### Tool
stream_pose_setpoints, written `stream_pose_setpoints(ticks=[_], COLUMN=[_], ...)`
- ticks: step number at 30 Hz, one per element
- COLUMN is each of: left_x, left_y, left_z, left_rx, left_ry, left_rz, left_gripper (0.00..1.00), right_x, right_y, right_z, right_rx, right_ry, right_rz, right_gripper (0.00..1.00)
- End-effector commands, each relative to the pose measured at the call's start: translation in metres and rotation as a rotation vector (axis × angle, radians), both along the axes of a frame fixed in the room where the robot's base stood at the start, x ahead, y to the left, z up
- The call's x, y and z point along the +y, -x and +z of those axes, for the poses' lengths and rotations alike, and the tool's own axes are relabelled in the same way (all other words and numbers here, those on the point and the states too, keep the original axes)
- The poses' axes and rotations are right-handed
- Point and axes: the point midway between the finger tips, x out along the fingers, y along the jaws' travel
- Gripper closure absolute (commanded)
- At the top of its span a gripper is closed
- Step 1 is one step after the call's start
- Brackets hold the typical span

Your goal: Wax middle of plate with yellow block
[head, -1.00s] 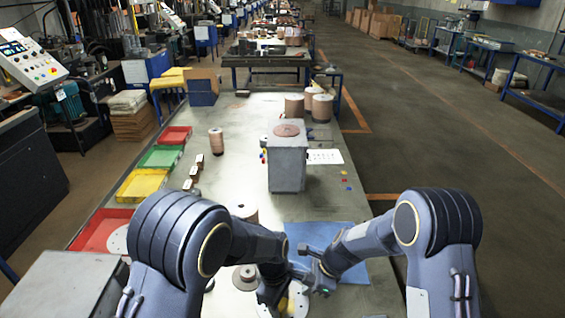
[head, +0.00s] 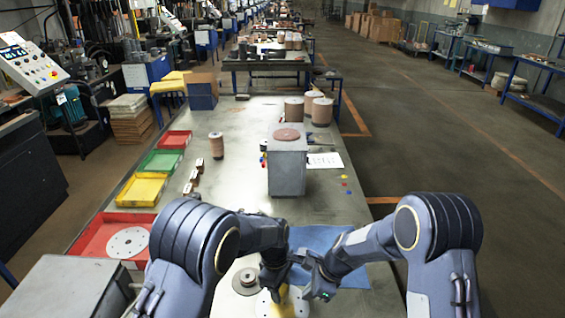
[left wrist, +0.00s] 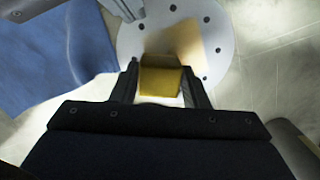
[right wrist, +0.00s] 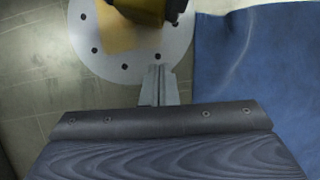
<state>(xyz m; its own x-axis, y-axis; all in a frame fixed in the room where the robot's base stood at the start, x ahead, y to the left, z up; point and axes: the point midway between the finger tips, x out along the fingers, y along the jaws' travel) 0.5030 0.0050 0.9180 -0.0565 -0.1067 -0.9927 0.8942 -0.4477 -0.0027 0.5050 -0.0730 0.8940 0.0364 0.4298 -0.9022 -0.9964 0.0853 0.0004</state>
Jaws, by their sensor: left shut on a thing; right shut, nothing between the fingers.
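A white round plate (left wrist: 215,30) with small holes around its rim lies on the bench. It also shows in the right wrist view (right wrist: 175,50) and partly at the bottom of the head view (head: 265,306). A tan patch lies across its middle. My left gripper (left wrist: 160,85) is shut on the yellow block (left wrist: 160,82), over the near part of the plate. I cannot tell whether the block touches it. My right gripper (right wrist: 158,75) is shut and empty, its tips at the plate's edge, close beside my left gripper in the head view.
A blue mat (head: 318,238) lies beside the plate. A disc stack (head: 246,280) stands to the left. A red tray (head: 95,240) holds another white disc (head: 127,242).

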Motion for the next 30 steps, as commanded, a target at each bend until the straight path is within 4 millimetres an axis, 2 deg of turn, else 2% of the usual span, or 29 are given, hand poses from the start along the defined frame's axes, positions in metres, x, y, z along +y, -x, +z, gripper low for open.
stream_pose_setpoints(ticks=[6, 16, 30], left_x=[0.000, 0.002, 0.000], left_y=[-0.012, -0.015, -0.014], left_z=[-0.001, 0.001, 0.048], left_rx=[0.000, -0.006, -0.007], left_ry=[0.000, -0.001, 0.004], left_rz=[0.001, 0.011, 0.006], left_gripper=[0.85, 0.85, 0.85], right_x=[0.000, 0.002, 0.001], right_y=[0.000, 0.003, 0.003], right_z=[0.000, 0.000, -0.002], right_rx=[0.000, 0.003, 0.007], right_ry=[0.000, -0.001, 0.001], right_rz=[0.002, 0.014, 0.010], right_gripper=[1.00, 1.00, 1.00])
